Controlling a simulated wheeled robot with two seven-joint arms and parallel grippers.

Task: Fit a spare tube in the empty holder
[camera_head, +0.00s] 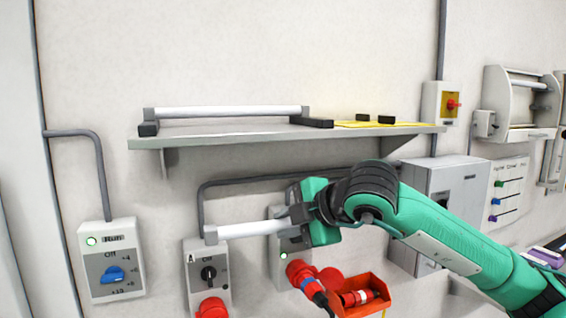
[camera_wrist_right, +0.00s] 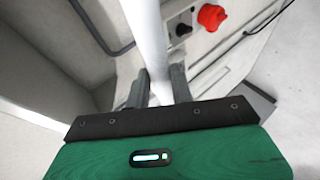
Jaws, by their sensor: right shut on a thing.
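My right gripper (camera_head: 297,222) is shut on a white tube (camera_head: 250,229) with a grey end cap. It holds the tube roughly level in front of the wall boxes, below the shelf. In the right wrist view the tube (camera_wrist_right: 148,35) runs up and away between the two fingers (camera_wrist_right: 157,90). The tube's other end is hidden by the gripper in the head view. Another white tube (camera_head: 225,112) with grey ends lies on the shelf. White holders (camera_head: 508,95) are on the wall at the far right; a bar shows in one, and the other is cut off.
The shelf (camera_head: 225,139) has a yellow patch (camera_head: 400,126) with two black blocks at its right. Below are switch boxes (camera_head: 108,235), a red plug (camera_head: 307,284) and an orange bin (camera_head: 372,307). A grey cabinet (camera_head: 450,180) and a red-button box (camera_head: 432,104) stand right.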

